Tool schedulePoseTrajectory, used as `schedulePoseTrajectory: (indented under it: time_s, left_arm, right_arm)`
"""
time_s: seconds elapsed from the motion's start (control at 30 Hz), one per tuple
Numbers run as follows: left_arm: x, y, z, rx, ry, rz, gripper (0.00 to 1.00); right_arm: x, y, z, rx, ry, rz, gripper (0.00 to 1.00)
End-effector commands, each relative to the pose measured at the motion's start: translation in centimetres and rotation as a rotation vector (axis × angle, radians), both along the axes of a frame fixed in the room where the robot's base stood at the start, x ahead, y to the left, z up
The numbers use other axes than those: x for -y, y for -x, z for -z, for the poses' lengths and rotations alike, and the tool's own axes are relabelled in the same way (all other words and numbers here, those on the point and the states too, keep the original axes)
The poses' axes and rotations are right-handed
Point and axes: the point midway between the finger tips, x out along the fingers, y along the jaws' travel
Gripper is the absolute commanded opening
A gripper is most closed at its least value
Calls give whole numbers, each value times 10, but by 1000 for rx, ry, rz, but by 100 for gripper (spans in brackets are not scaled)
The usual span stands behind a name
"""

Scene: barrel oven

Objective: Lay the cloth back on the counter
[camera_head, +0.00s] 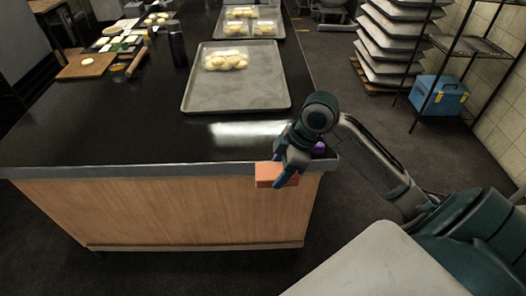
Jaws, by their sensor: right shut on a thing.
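The cloth (267,171) is a small, folded, orange-pink piece at the front right corner of the counter. My right gripper (283,176) is shut on it. The cloth shows at the counter's front edge, overlapping the edge and the wood panel below. I cannot tell whether it touches the counter. The counter (120,130) has a glossy black top with a pale front edge and wood panels. My left gripper is not in view.
A metal tray (235,95) with a pack of pale dough balls (226,61) lies behind the gripper. A purple thing (319,148) is partly hidden beside the gripper. A dark cylinder (177,45) and wooden board (85,66) stand further left. The front left top is clear.

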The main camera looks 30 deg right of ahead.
Motion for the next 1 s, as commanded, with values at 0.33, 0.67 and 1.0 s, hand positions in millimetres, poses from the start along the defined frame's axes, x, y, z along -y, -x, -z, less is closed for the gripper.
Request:
schedulePoseTrajectory:
  time_s: [0.33,0.67,1.0]
  left_arm:
    - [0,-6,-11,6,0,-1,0]
    - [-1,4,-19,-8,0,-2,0]
    - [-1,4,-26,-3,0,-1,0]
  right_arm:
    - [27,-67,3,-6,0,14,40]
    - [53,-138,12,-5,2,11,40]
    - [57,-148,31,-9,3,8,40]
